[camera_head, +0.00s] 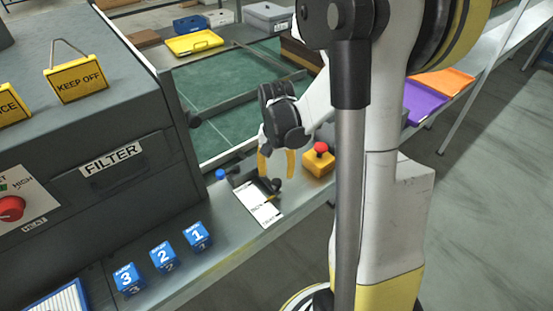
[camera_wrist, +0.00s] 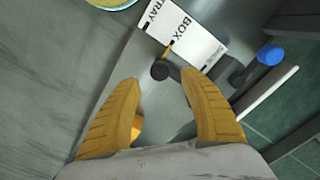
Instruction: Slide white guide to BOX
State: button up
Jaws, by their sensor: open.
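A white label plate (camera_wrist: 187,30) lies on the grey bench, with TRAY and BOX printed on it; it also shows in the head view (camera_head: 258,205). A dark round knob (camera_wrist: 160,70) with a thin yellow pointer (camera_wrist: 169,48) sits at the plate's edge, the pointer tip near the word BOX. A thin white bar (camera_wrist: 268,94) lies to the right; I cannot tell whether it is the white guide. My gripper (camera_wrist: 160,80) is open, its yellow fingers either side of the knob and apart from it. It points down over the plate in the head view (camera_head: 275,174).
A blue knob (camera_wrist: 270,55) stands beside the plate. A red button on a yellow box (camera_head: 319,162) stands close right of my gripper. Blue numbered blocks (camera_head: 163,256) line the bench front. The grey FILTER cabinet (camera_head: 125,190) rises at left.

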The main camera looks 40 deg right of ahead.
notch_tip(320, 180, up, 7)
jog(key=shift+f, duration=0.2)
dwell(0.5)
jog(key=s+a+r+n+t, duration=0.3)
jog(key=s+a+r+n, duration=0.1)
jog(key=a, duration=0.4)
jog(key=s+a+r+n+t, duration=0.4)
jog(key=a+r, duration=0.1)
jog(key=a, duration=0.2)
jog(key=shift+s+a+r+n, duration=0.25)
jog(key=shift+s+a+n, duration=0.05)
jog(key=shift+s+a, duration=0.1)
dwell(0.9)
